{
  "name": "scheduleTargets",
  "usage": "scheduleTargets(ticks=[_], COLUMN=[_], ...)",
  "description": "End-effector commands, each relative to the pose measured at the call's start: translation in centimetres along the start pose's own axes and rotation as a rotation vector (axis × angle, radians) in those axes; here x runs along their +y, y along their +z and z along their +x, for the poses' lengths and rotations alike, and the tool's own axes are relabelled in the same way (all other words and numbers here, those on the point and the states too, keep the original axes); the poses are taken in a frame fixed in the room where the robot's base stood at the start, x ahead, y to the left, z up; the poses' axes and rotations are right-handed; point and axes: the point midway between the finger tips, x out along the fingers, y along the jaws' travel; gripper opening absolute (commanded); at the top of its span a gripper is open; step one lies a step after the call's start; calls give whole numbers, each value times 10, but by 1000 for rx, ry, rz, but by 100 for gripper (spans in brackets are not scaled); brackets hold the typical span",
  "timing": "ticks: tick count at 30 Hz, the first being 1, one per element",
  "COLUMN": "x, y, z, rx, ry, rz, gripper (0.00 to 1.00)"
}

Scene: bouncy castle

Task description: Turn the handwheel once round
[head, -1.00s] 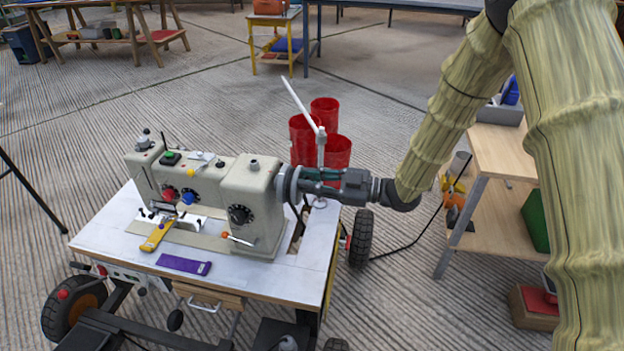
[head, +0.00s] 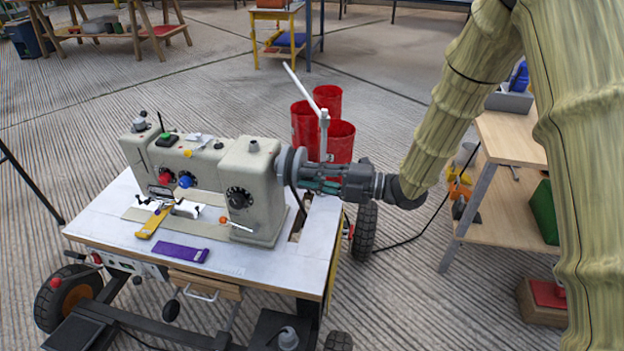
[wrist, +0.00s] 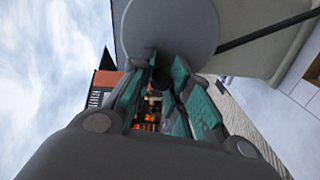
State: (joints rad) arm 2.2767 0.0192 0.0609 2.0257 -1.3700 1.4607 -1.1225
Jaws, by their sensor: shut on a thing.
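The sewing machine (head: 250,190) is a cream-grey body on a white-topped wheeled table. Its handwheel (head: 284,164) is a grey disc on the machine's right end, partly hidden by my gripper in the head view. The handwheel also shows in the wrist view (wrist: 170,25) as a large smooth disc just ahead of the fingers. My gripper (head: 303,174) comes in from the right, roughly level, with teal-padded fingers. It is shut on the handwheel at the wheel's outer side; the exact contact is hard to see. The fingers also show in the wrist view (wrist: 158,78).
A yellow tool (head: 153,222) and a purple strip (head: 181,252) lie on the table top (head: 100,228). A white pole (head: 323,135) rises close behind my gripper, before several red cylinders (head: 340,141).

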Motion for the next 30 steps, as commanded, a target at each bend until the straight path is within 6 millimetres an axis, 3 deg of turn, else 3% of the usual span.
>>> scheduleTargets(ticks=[18,30], x=[-24,-26], y=[7,10], z=[-1,0], rx=[0,0], ry=[-2,-2], rz=[-542,-714], gripper=[0,0])
